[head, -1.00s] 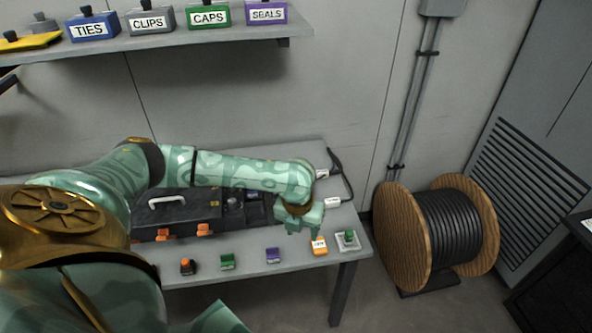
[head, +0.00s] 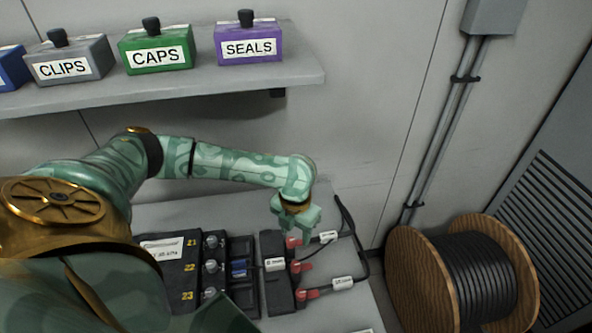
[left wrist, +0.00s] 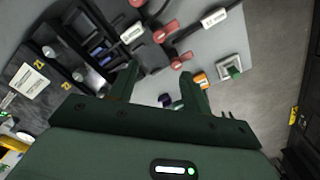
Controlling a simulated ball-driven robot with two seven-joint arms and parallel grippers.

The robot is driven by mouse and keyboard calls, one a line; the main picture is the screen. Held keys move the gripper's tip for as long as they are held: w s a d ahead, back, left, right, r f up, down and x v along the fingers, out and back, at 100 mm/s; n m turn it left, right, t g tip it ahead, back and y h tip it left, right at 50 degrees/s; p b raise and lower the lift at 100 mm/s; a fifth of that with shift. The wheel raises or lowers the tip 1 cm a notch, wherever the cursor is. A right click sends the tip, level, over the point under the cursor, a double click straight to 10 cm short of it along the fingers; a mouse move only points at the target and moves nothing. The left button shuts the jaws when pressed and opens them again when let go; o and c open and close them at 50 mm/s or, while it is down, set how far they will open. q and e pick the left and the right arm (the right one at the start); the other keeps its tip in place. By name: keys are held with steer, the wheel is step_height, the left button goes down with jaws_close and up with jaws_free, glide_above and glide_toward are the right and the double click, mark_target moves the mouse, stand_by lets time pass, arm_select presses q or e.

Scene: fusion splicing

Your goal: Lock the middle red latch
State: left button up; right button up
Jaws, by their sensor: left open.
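Three red latches stand in a row along the right side of a dark block (head: 274,278). The middle red latch (head: 303,266) lies between the far one (head: 292,242) and the near one (head: 308,294). It also shows in the left wrist view (left wrist: 165,31), beyond my fingertips. I cannot tell from its angle whether it is locked. My left gripper (head: 302,232) is open and empty, pointing down over the far end of the latch row. Its spread fingers show in the left wrist view (left wrist: 158,76) with nothing between them. My right gripper is out of sight.
A black case (head: 180,270) with numbered knobs stands left of the block. Black cables with white tags (head: 342,283) run right of the latches. A shelf (head: 200,88) with labelled boxes hangs above. A cable reel (head: 465,275) stands right of the table.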

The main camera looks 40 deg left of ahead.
arm_select(q)
steer(key=b, duration=0.1)
glide_toward(295, 265)
step_height(295, 265, down, 8)
steer(key=shift+w+r+b, duration=0.1)
steer(key=shift+r+b, duration=0.05)
steer(key=shift+b, duration=0.95)
steer(key=shift+f, duration=0.5)
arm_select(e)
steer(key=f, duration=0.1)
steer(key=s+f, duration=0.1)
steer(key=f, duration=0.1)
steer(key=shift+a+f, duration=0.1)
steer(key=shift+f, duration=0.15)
arm_select(q)
steer(key=c, duration=0.9)
steer(key=shift+c, duration=0.5)
